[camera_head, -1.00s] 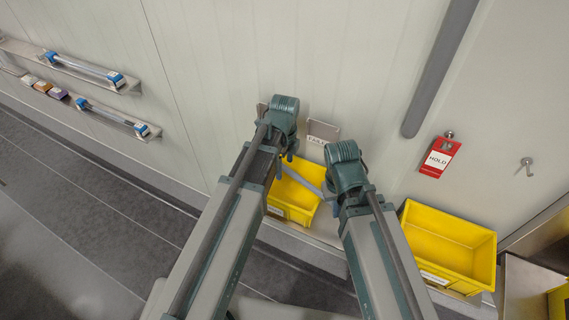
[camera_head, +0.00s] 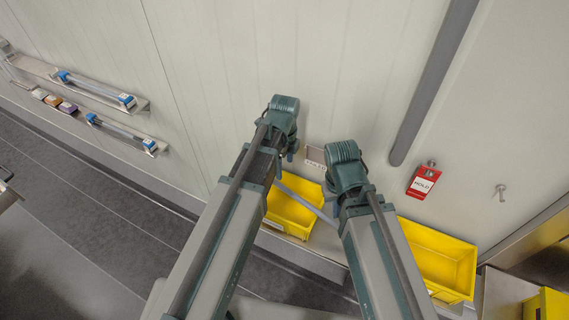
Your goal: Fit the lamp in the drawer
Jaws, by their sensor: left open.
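Two lamp-like clear tubes with blue end caps lie on wall shelves at the far left, an upper tube (camera_head: 95,88) and a lower tube (camera_head: 120,131). Which one is the task's lamp I cannot tell. No drawer is clearly recognisable. My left gripper (camera_head: 288,152) is open, near the wall, mostly hidden by its wrist. My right gripper (camera_head: 333,190) is largely hidden behind its wrist, so its jaws cannot be judged. Both are far to the right of the tubes.
A yellow bin (camera_head: 289,216) sits below and between my arms, with a grey bar (camera_head: 302,199) crossing it. Another yellow bin (camera_head: 440,262) stands at right. A red HOLD tag (camera_head: 422,183) hangs on the wall. Small boxes (camera_head: 53,100) sit on the left ledge.

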